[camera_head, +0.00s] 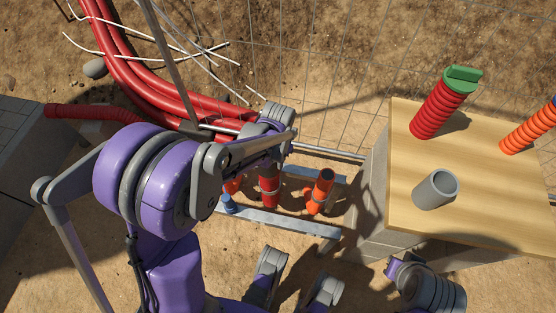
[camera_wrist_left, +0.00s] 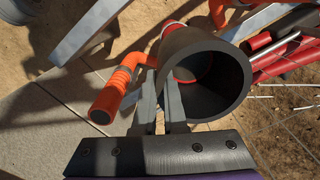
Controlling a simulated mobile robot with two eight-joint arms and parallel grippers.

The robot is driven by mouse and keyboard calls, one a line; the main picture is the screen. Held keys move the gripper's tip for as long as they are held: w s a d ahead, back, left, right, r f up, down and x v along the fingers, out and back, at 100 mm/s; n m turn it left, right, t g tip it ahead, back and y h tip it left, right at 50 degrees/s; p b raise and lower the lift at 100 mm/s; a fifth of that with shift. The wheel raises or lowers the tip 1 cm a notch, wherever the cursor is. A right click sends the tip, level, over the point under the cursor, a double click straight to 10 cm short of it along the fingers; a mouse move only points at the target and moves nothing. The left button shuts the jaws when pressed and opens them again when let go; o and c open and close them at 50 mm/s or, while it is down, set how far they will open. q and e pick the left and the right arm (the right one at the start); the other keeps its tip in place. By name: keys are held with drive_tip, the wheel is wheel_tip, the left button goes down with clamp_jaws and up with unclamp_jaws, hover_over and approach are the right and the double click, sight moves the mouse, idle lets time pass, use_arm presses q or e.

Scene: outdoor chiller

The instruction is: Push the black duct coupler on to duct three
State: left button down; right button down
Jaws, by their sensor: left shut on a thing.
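The black duct coupler (camera_wrist_left: 228,55) is a wide dark hollow cylinder, its open end facing the left wrist camera. My left gripper (camera_wrist_left: 165,100) is shut on the near edge of its wall. A red duct (camera_wrist_left: 174,27) shows just behind the coupler, and a red rim shows inside its bore. I cannot tell whether the coupler is around that duct. In the head view a red duct (camera_head: 268,188) stands below my left wrist, beside an orange duct (camera_head: 320,190); no number is readable. My left arm hides the coupler and left fingertips there. My right gripper is not clearly visible.
The orange duct stub (camera_wrist_left: 117,88) stands close beside the coupler. A wooden-topped block (camera_head: 405,150) at the right holds a grey hollow cylinder (camera_head: 437,190) and a green-capped red corrugated duct (camera_head: 440,105). Metal rails (camera_head: 290,222), wire mesh and thick red pipes (camera_head: 140,75) surround the ducts.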

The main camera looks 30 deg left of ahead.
use_arm(q)
drive_tip(key=shift+f, duration=0.2)
drive_tip(key=shift+f+b, duration=0.95)
drive_tip(key=shift+f, duration=0.2)
drive_tip(key=c, duration=0.9)
unclamp_jaws()
drive_tip(key=shift+o, duration=0.3)
drive_tip(key=o, duration=0.4)
wheel_tip(320, 180, up, 7)
drive_tip(key=p, duration=0.4)
drive_tip(key=shift+r+p, duration=0.15)
drive_tip(key=shift+p, duration=0.2)
